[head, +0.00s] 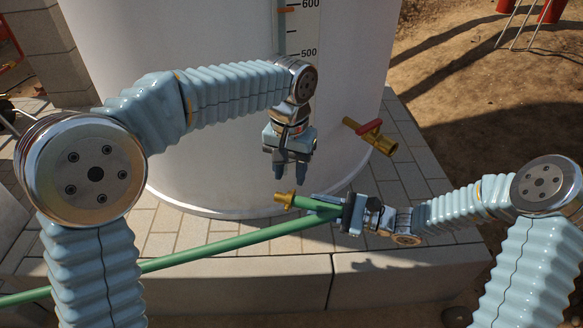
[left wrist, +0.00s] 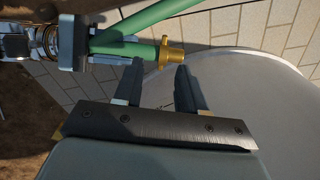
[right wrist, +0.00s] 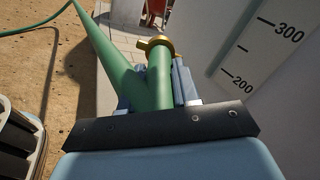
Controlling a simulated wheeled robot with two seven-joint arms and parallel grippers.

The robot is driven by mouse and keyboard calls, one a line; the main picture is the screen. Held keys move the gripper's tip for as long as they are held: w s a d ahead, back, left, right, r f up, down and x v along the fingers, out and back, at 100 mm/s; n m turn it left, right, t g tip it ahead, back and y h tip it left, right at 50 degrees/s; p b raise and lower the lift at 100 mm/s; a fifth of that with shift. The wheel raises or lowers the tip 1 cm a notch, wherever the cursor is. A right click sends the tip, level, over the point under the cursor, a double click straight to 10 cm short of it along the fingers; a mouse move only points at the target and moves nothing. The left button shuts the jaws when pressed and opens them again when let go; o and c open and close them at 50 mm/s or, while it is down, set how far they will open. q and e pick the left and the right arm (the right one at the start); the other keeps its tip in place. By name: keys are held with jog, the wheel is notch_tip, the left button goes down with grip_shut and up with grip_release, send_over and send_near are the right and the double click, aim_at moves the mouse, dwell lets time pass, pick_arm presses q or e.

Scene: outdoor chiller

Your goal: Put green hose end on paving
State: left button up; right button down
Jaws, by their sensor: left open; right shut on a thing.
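The green hose end (head: 303,203) has a brass fitting (head: 284,198) at its tip. My right gripper (head: 322,206) is shut on the hose end and holds it above the paving (head: 185,227), with the fitting pointing left. The right wrist view shows the hose (right wrist: 152,85) between the fingers and the brass fitting (right wrist: 157,46) beyond them. My left gripper (head: 291,176) is open and empty, pointing down just above the fitting. In the left wrist view its fingertips (left wrist: 160,70) lie near the brass fitting (left wrist: 172,55), which is not gripped.
A large white tank (head: 220,160) with a level scale stands behind the grippers. A brass valve with a red handle (head: 368,128) sticks out of it at the right. The green hose (head: 220,245) runs left across the stone kerb (head: 240,282). Paving left of the hose end is clear.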

pick_arm(q)
notch_tip(320, 180, down, 11)
jog(key=shift+f, duration=0.15)
pick_arm(e)
jog(key=shift+a, duration=0.1)
pick_arm(q)
jog(key=shift+c, duration=0.3)
